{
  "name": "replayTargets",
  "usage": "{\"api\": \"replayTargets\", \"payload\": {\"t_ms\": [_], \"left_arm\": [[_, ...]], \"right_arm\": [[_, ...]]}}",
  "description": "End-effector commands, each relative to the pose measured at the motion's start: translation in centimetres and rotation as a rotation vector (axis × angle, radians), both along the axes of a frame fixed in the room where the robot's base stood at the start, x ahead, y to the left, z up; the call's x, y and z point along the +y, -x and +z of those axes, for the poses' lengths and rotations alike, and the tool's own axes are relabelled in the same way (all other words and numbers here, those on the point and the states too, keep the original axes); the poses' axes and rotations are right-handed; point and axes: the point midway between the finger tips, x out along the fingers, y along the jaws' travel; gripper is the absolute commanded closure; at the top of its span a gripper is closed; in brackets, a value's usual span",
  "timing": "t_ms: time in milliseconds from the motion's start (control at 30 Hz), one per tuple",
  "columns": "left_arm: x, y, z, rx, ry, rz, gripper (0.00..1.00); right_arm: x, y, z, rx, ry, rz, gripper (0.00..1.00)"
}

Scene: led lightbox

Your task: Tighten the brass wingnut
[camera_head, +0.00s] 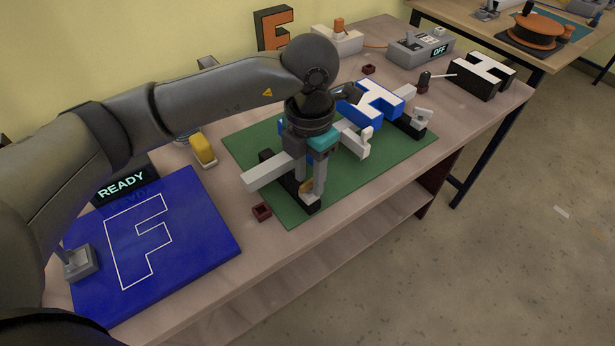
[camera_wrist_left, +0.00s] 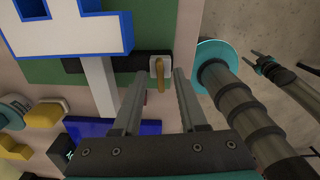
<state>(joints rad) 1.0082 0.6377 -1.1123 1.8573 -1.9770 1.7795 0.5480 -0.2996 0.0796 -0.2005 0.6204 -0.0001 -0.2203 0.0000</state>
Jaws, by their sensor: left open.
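The brass wingnut (camera_wrist_left: 160,76) sits on a light block at the end of a black clamp bar (camera_wrist_left: 128,63) in the left wrist view. In the head view a bit of the wingnut (camera_head: 306,187) shows low between my fingers. My left gripper (camera_head: 311,192) points down over the clamp end at the green mat's near edge. It is open, with its fingers (camera_wrist_left: 160,73) on either side of the wingnut and gaps showing. A white bar (camera_head: 266,173) lies across the clamp. A dark arm end (camera_wrist_left: 265,65), which looks like my right gripper, shows at the right; its jaws are unclear.
A blue panel with an F outline (camera_head: 200,225) and a READY display (camera_head: 122,184) are at left. A small dark red block (camera_head: 262,212) lies near the front edge.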

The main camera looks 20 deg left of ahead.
Motion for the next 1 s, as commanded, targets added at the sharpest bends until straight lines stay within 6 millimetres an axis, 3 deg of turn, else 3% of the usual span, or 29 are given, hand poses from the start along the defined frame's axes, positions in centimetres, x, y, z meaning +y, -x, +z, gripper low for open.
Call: {"api": "replayTargets", "payload": {"t_ms": [267,700,1000], "left_arm": [[0.0,0.0,0.9,0.0,0.001,0.0,0.58],[0.0,0.0,7.0,0.0,0.001,0.001,0.58],[0.0,0.0,7.0,0.001,0.001,0.001,0.58]], "right_arm": [[0.0,0.0,0.7,0.0,0.0,0.0,0.5],[0.0,0.0,4.7,0.0,0.0,-0.001,0.5],[0.0,0.0,4.6,0.0,0.0,-0.001,0.5]]}}
